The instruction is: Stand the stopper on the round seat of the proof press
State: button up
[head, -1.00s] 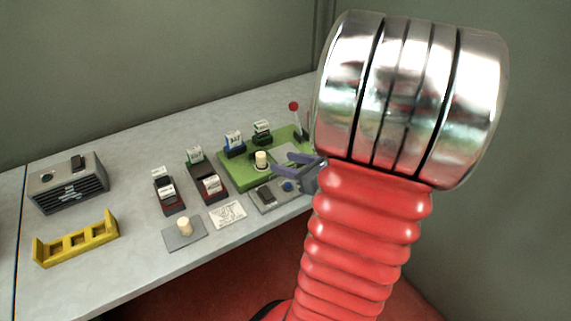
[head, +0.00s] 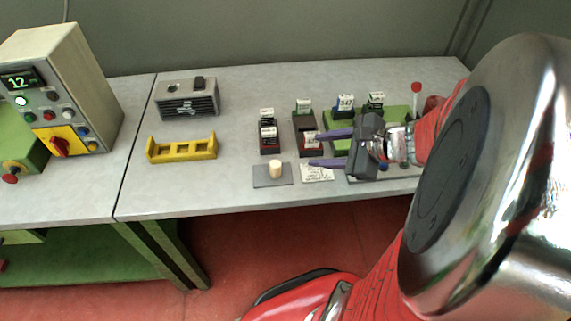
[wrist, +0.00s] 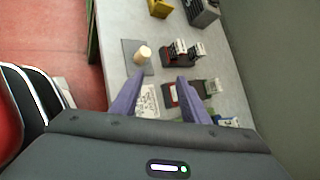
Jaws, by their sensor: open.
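My gripper (head: 316,150) is open and empty, its two purple fingers pointing left above the table. In the wrist view its fingers (wrist: 160,78) are spread with nothing between them. A cream stopper (head: 277,169) stands upright on a grey plate (head: 260,178), left of and apart from my gripper. The same stopper (wrist: 142,54) shows in the wrist view. The green proof press (head: 427,102) is at the right, largely covered by my arm and gripper. Its round seat is hidden now; in the earlier view a cream stopper stood upright there.
Dark stamp racks (head: 270,145) with labelled stamps stand left of the press. A printed card (head: 317,173) lies beside the plate. A yellow tray (head: 182,149), a grey vented box (head: 188,100) and a control cabinet (head: 62,90) are further left. The table's left part has free room.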

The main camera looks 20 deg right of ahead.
jog(key=s+a+r+n+g+h, duration=0.1)
jog(key=s+a+r+n+h, duration=0.1)
jog(key=a+n, duration=0.4)
jog(key=s+a+r+n+g+h, duration=0.2)
jog(key=s+a+r+n, duration=0.3)
jog(key=n, duration=1.2)
jog(key=shift+s+a+r+h, duration=0.25)
jog(key=shift+s+a+h, duration=0.4)
jog(key=shift+a, duration=0.15)
jog(key=shift+c, duration=0.3)
